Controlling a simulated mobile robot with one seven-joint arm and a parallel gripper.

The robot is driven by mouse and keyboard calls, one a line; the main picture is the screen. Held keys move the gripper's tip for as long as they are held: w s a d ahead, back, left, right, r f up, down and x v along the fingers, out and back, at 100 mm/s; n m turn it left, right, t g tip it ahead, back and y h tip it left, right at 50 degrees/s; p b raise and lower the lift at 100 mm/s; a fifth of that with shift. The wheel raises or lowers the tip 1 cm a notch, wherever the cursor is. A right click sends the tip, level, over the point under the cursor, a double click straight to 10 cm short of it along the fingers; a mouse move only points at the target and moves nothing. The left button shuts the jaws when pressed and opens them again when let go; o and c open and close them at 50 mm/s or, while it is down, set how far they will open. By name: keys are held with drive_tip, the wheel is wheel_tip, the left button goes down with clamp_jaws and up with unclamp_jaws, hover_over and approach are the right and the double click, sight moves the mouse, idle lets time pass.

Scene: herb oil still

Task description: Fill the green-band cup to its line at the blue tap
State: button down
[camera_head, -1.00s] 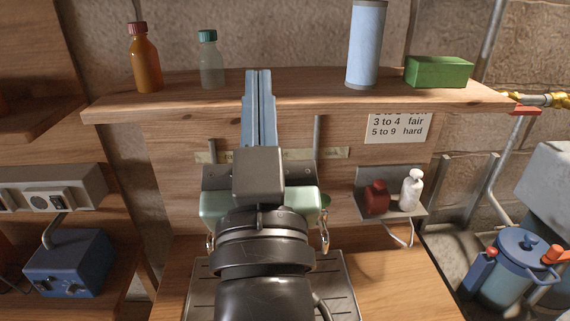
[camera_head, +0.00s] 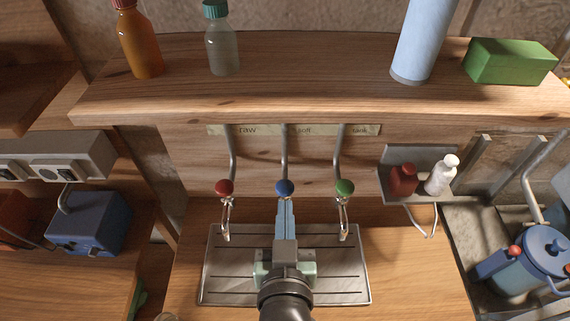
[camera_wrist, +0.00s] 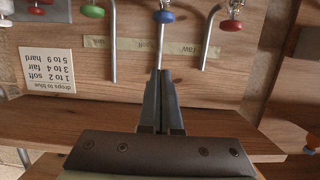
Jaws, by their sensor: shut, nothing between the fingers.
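The blue tap (camera_head: 285,187) is the middle one of three on the wooden back panel; its knob also shows in the wrist view (camera_wrist: 163,16). My gripper (camera_head: 285,207) is shut and empty, its fingers pointing at the blue tap, with their tips just below the knob in the head view. The wrist view (camera_wrist: 160,74) shows a gap between tips and knob; I cannot tell if they touch. The blue tap's spout is hidden behind my fingers. No green-band cup is recognisable; a small pale rim (camera_head: 167,317) at the bottom edge is too cut off to identify.
A red tap (camera_head: 224,187) and a green tap (camera_head: 344,187) flank the blue one. A metal drip tray (camera_head: 345,290) lies below. A shelf (camera_head: 300,105) with bottles overhangs the taps. A small rack (camera_head: 415,163) holds red and white bottles at right.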

drive_tip(key=shift+w, duration=0.1)
idle(0.3)
drive_tip(key=p, duration=0.3)
hover_over(285, 189)
drive_tip(key=s, duration=0.1)
wheel_tip(285, 189, down, 2)
drive_tip(key=shift+f, duration=0.15)
wheel_tip(285, 189, down, 3)
drive_tip(key=shift+s+r+p, duration=0.15)
drive_tip(key=shift+p, duration=0.25)
drive_tip(key=shift+f, duration=0.7)
